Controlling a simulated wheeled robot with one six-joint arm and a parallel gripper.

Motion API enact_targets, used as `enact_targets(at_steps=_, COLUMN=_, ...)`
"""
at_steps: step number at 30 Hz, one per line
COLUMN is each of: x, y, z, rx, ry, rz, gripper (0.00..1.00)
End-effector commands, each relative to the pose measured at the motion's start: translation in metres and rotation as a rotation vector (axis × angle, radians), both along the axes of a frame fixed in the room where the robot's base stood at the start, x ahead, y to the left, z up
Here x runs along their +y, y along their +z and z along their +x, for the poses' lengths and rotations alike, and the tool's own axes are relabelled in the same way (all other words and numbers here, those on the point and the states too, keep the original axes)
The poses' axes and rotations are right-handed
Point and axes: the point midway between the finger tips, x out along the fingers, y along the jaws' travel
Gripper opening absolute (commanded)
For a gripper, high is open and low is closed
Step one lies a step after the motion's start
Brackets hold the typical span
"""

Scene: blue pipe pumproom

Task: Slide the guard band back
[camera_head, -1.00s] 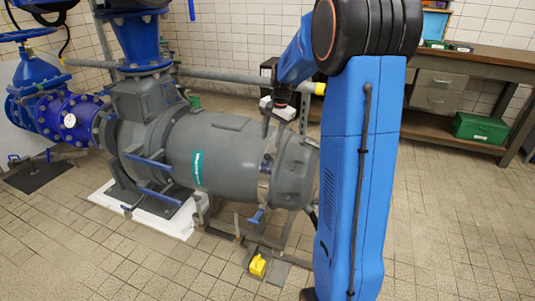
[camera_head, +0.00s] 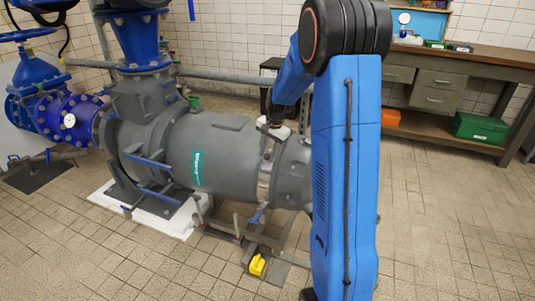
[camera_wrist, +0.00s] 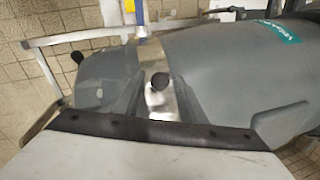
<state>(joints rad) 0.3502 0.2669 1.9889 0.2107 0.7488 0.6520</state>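The guard band (camera_head: 264,186) is a shiny metal strip around the grey cylindrical housing, near its right end. It also shows in the wrist view (camera_wrist: 154,58), where a dark round knob (camera_wrist: 160,81) stands up from it. My gripper (camera_head: 268,148) is just above the top of the band. In the wrist view my gripper's (camera_wrist: 157,100) two grey fingers are apart, one on each side of the knob, with visible gaps. I cannot tell how deep the knob sits between them. A blue handle (camera_head: 257,216) hangs at the band's lower front.
The grey housing (camera_head: 225,160) with its teal label lies on a low frame. A yellow block (camera_head: 257,265) is on the floor in front. A blue valve (camera_head: 65,110) stands left. A workbench (camera_head: 450,60) with a green box (camera_head: 480,128) is at the back right. Floor at right is clear.

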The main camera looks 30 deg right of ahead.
Motion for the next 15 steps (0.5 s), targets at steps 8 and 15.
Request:
enact_targets(at_steps=8, x=0.0, y=0.0, z=0.0, rx=0.0, ry=0.0, rz=0.0, gripper=0.0)
enact_targets(at_steps=15, x=-0.021, y=0.0, z=-0.025, rx=0.001, ry=-0.004, rz=0.0, gripper=0.0)
